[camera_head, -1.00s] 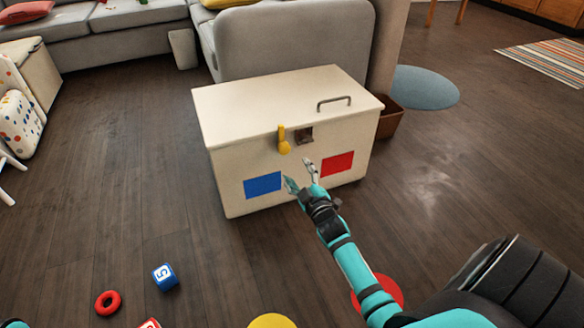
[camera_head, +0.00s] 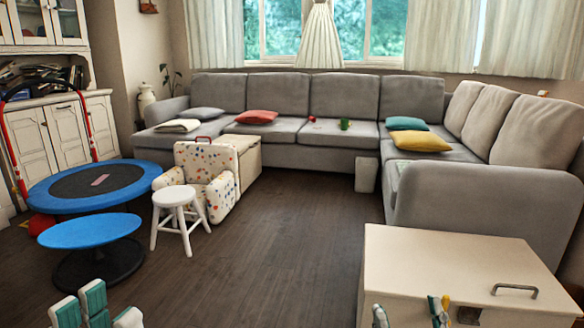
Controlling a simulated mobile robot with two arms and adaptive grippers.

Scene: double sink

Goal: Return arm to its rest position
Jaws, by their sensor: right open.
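My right gripper (camera_head: 410,314) shows at the bottom edge, right of centre, in front of the cream chest (camera_head: 450,255). Its fingertips are spread apart, with nothing seen between them. Most of that arm is out of frame. My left gripper (camera_head: 95,306) shows at the bottom left as teal and white fingers pointing up, over the floor. Its finger gap is unclear. The chest's lid is closed, with a metal handle (camera_head: 514,290) on top. A small part of a yellow latch (camera_head: 446,303) shows beside my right gripper's finger.
A grey sofa (camera_head: 300,95) with cushions lines the back and right. A blue trampoline (camera_head: 60,188), a blue round table (camera_head: 88,229), a white stool (camera_head: 174,200) and a spotted chair (camera_head: 208,170) stand left. The middle floor (camera_head: 270,240) is clear.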

